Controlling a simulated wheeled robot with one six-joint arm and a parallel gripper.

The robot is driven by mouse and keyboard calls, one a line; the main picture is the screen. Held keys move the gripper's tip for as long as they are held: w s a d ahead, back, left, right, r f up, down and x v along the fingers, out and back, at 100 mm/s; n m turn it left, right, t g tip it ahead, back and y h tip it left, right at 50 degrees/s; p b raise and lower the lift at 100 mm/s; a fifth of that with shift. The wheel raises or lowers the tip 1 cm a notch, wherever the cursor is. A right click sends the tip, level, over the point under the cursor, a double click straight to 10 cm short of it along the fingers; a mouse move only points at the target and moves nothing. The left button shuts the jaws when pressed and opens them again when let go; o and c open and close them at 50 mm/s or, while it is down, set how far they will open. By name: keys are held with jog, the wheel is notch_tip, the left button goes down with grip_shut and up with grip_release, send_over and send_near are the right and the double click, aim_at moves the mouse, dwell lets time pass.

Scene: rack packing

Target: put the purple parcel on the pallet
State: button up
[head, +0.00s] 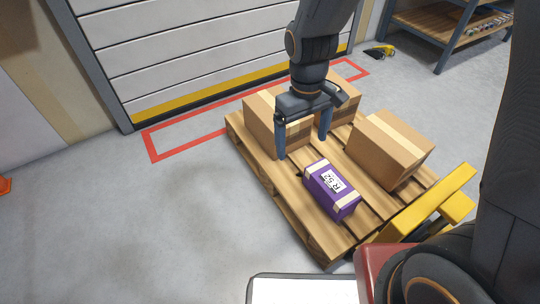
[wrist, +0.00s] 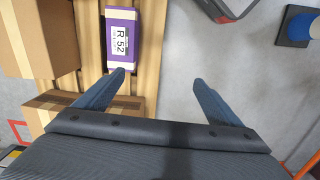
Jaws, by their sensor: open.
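The purple parcel (head: 331,190), with cream end bands and a white R 52 label, lies on the wooden pallet (head: 305,222) near its front. In the wrist view the parcel (wrist: 122,62) sits on the pallet slats (wrist: 148,45), beyond and to the left of the gap between my fingers. My gripper (head: 302,148) is open and empty, above the pallet and behind the parcel in the head view. In the wrist view my gripper (wrist: 158,78) has both fingertips apart, with grey floor and the pallet edge below. Neither finger visibly holds the parcel.
Cardboard boxes stand on the pallet: one at the back left (head: 262,122), one at the right (head: 390,148), and one partly behind my gripper. A yellow pallet-jack part (head: 425,205) is at the pallet's right. Open floor (head: 190,220) lies left. A workbench (head: 440,30) stands far right.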

jog(key=s+a+r+y, duration=0.1)
jog(key=s+a+r, duration=0.2)
jog(key=s+r, duration=0.3)
jog(key=s+a+r+y, duration=0.1)
jog(key=s+a+r, duration=0.3)
jog(key=s+r, duration=0.3)
jog(key=s, duration=0.3)
jog(key=shift+s+a, duration=0.3)
jog(key=shift+s, duration=0.1)
dwell(0.3)
jog(key=d+r+m+p, duration=0.3)
jog(key=d+r+p, duration=0.7)
jog(key=r+p, duration=0.3)
jog(key=d+r+m+h+p, duration=0.1)
jog(key=d+r+m+p, duration=0.2)
jog(key=d+r+p, duration=0.7)
notch_tip(320, 180, up, 3)
jog(key=p, duration=0.9)
jog(key=shift+h, duration=0.3)
jog(key=shift+o, duration=1.4)
jog(key=shift+s+d+r, duration=0.1)
jog(key=shift+s+d, duration=0.05)
jog(key=shift+d, duration=0.2)
